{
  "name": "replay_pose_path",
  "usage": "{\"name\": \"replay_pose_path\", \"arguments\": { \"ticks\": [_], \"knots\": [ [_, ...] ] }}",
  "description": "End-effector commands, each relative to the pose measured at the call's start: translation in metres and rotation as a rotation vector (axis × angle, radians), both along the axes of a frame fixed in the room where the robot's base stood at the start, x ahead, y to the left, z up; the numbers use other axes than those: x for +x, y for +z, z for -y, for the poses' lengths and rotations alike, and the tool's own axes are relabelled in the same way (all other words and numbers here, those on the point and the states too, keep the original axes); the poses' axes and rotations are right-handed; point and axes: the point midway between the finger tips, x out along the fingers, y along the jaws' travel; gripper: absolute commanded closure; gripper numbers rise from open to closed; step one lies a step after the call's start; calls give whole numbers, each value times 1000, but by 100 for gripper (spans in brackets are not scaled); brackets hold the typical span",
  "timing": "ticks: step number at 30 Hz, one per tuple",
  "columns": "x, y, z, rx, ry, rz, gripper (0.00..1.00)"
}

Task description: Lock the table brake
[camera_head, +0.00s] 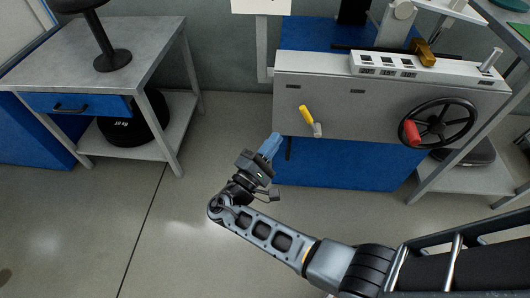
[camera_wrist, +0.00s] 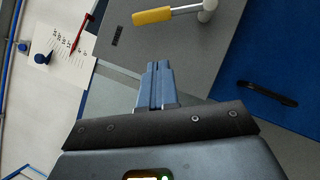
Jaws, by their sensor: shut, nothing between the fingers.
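A lever with a yellow handle (camera_head: 306,114) and a grey hub sits on the grey front panel of the test machine (camera_head: 350,110). In the wrist view the yellow handle (camera_wrist: 152,16) lies near the top, with its pale hub to the right. My gripper (camera_head: 271,146) is shut and empty, below and to the left of the lever, apart from it. In the wrist view its blue fingers (camera_wrist: 155,82) are together and point toward the panel, below the handle. I cannot tell whether the lever is the table brake.
A black handwheel (camera_head: 438,123) with a red knob is at the panel's right. A grey workbench (camera_head: 95,60) with a blue drawer stands at the left. Open floor lies between bench and machine.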

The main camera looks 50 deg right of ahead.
Motion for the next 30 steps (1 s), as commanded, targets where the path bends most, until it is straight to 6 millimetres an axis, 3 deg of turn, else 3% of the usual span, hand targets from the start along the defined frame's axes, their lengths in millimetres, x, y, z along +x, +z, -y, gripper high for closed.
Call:
{"name": "replay_pose_path", "arguments": {
  "ticks": [6,12,30],
  "knots": [
    [0,14,39,0,-2,0,100],
    [-13,26,54,-1,0,0,100],
    [-18,30,60,4,1,4,100]
  ]
}}
